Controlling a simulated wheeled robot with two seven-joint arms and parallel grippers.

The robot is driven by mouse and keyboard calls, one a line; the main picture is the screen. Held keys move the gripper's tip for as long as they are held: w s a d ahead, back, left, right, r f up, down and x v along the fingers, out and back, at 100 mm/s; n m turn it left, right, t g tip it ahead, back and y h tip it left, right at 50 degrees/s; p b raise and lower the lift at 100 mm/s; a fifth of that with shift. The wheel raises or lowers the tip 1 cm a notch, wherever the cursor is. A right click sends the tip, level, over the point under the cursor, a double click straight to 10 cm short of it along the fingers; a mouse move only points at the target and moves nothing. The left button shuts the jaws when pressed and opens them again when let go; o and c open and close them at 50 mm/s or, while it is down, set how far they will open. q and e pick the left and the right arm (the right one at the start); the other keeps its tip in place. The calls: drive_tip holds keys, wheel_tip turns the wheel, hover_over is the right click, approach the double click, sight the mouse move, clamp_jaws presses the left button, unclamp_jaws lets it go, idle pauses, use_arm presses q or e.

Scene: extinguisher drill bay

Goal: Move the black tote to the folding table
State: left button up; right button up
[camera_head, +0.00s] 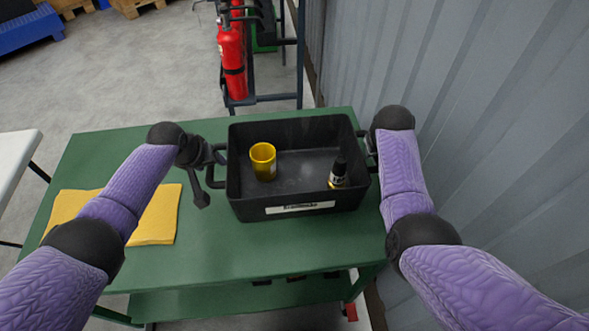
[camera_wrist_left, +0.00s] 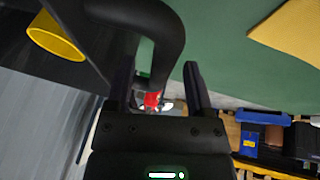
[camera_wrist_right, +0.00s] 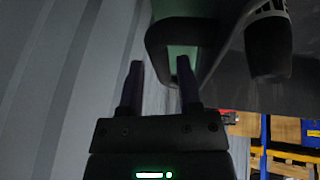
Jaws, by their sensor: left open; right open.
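The black tote (camera_head: 300,208) sits on a green workbench, with a pale label on its front. It holds a yellow cup (camera_head: 263,153) and a small dark bottle (camera_head: 338,172) with a yellow label. My left gripper (camera_head: 210,170) is open at the tote's left handle (camera_wrist_left: 172,45); in the left wrist view the handle reaches between the fingers (camera_wrist_left: 158,72). My right gripper is open at the right handle (camera_wrist_right: 158,40), partly hidden by my arm in the head view; its fingers (camera_wrist_right: 160,70) appear to straddle the handle bar. A white tabletop (camera_head: 10,165), probably the folding table, shows at the left edge.
The green workbench (camera_head: 240,240) has a yellow cloth (camera_head: 158,215) on its left. A corrugated wall (camera_head: 440,70) stands close on the right. A rack with red extinguishers (camera_head: 232,60) is behind the bench. A floor gap separates the bench from the white table.

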use_arm(q)
drive_tip(key=shift+x, duration=0.9)
use_arm(e)
drive_tip(key=shift+x, duration=0.85)
use_arm(q)
drive_tip(key=shift+w+f, duration=0.15)
drive_tip(key=shift+f, duration=0.3)
use_arm(e)
drive_tip(key=shift+w+d+f, duration=0.1)
drive_tip(key=shift+w+f, duration=0.05)
drive_tip(key=shift+f, duration=0.35)
use_arm(q)
drive_tip(key=c, duration=0.6)
use_arm(e)
clamp_jaws()
use_arm(q)
clamp_jaws()
